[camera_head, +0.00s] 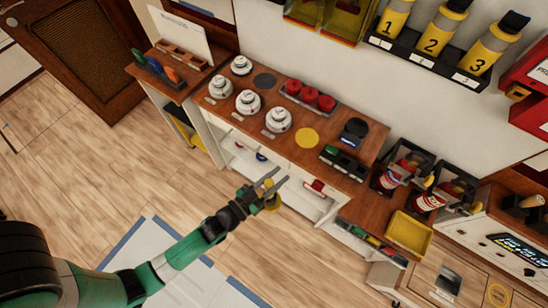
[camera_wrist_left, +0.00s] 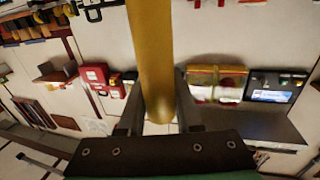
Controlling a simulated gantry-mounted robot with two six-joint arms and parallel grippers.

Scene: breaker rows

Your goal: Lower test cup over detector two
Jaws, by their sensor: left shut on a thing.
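My left gripper (camera_head: 279,178) is shut on a yellow rod-like thing (camera_head: 271,203), held in front of the counter. In the left wrist view this yellow thing (camera_wrist_left: 150,60) stands between the two fingers as a long smooth cylinder. I cannot tell whether it is the test cup or its handle. Several white round detectors sit on the wooden counter: one at the back (camera_head: 241,65), one at the left (camera_head: 219,87), one in the middle (camera_head: 248,102) and one at the front right (camera_head: 278,120). I cannot read which is number two. My right gripper is not in view.
The counter (camera_head: 235,118) also holds a dark disc (camera_head: 264,81), a yellow disc (camera_head: 306,137), red round things (camera_head: 309,97) and a black device (camera_head: 354,131). Yellow numbered cylinders (camera_head: 438,37) stand in a wall rack. A yellow tray (camera_head: 408,234) lies at the right.

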